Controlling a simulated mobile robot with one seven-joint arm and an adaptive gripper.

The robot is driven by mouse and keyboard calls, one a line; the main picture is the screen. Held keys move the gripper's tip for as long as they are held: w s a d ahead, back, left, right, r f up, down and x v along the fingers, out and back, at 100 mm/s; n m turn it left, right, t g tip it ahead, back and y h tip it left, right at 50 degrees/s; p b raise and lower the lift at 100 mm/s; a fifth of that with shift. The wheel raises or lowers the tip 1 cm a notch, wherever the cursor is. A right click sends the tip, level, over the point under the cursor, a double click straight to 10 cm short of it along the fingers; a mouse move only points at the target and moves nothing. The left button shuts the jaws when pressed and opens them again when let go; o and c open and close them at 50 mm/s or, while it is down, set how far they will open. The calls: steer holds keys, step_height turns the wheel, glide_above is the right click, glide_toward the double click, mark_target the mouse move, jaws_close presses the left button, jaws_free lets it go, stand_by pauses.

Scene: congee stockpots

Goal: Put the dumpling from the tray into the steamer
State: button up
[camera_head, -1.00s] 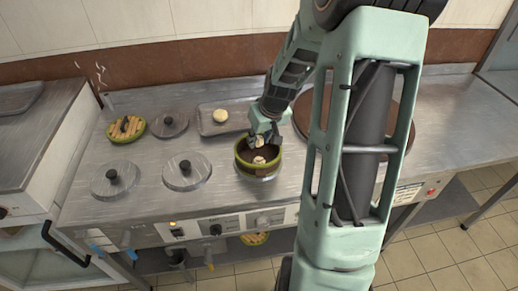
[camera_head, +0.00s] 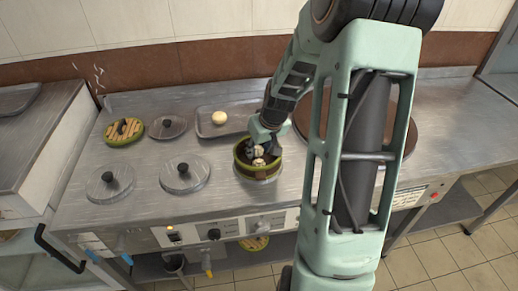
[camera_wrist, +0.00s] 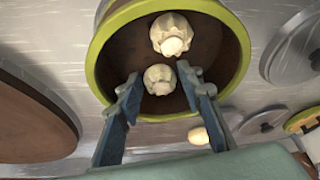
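The round steamer (camera_head: 240,168), with a green rim and brown inside, stands open at the front right of the stove top. It also shows in the wrist view (camera_wrist: 240,50). One pale dumpling (camera_wrist: 172,36) lies on its floor. A second pale dumpling (camera_wrist: 160,79) is inside the steamer, between my fingers. My gripper (camera_wrist: 160,88) reaches over the rim, its fingers spread on either side of this dumpling with a small gap visible. Another dumpling (camera_head: 219,117) sits on the metal tray (camera_head: 208,130) behind the steamer; it shows in the wrist view too (camera_wrist: 198,136).
Dark-knobbed metal lids (camera_head: 185,174) cover burners left of the steamer. A slatted green-rimmed lid (camera_head: 124,132) lies at the back left. A large brown round cover (camera_head: 405,140) is at right, partly behind my arm. Control knobs line the front edge.

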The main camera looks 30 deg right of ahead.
steer(key=shift+r, duration=0.5)
steer(key=p+v, duration=0.2)
steer(key=v, duration=0.9)
steer(key=shift+s+r, duration=0.15)
steer(key=shift+r, duration=0.05)
